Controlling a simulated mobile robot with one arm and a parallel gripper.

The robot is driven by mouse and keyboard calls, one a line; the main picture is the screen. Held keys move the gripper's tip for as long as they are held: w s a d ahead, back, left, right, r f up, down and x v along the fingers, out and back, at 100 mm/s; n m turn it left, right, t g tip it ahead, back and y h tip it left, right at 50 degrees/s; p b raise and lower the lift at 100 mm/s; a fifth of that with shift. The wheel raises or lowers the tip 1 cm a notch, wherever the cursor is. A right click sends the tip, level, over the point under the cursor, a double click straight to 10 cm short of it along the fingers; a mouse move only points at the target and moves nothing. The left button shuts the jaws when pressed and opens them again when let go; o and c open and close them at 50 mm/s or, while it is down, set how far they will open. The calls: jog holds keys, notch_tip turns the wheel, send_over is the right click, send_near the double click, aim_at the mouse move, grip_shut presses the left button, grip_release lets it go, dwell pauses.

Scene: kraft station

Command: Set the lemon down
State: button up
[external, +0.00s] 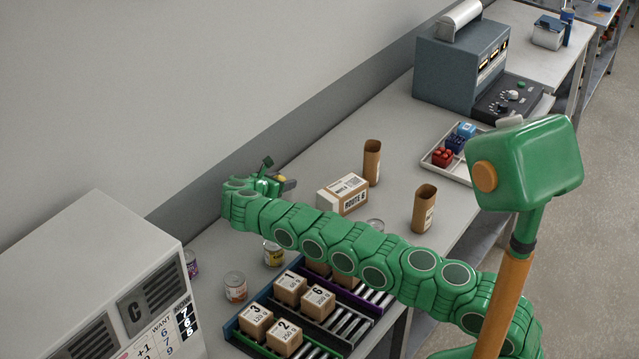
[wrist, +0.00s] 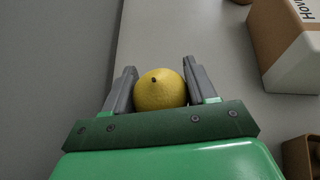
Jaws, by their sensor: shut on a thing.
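The yellow lemon (wrist: 160,91) sits between the two grey fingers of my gripper (wrist: 161,84) in the wrist view, and the fingers are shut on it. In the external view my gripper (external: 283,184) is over the far side of the long table, near the wall. Only a small yellow bit of the lemon (external: 281,179) shows there; my gripper and arm hide the rest. I cannot tell how high the lemon is above the table (external: 330,160).
A cardboard box marked "ROUTE 6" (external: 342,195) is right of my gripper. Cardboard tubes stand behind it (external: 372,162) and to its right (external: 424,208). Several numbered boxes sit on roller lanes (external: 345,324) in front. Cans (external: 235,287) stand at left. The table beyond the gripper is bare.

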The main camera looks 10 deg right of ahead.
jog(key=shift+f, duration=1.4)
jog(key=shift+f, duration=0.2)
jog(key=o, duration=1.1)
jog(key=shift+r, duration=0.15)
jog(key=shift+s+a+r, duration=0.1)
jog(key=shift+s+a, duration=0.05)
jog(key=v, duration=1.1)
jog(key=shift+s+a+r, duration=0.15)
jog(key=shift+r, duration=0.05)
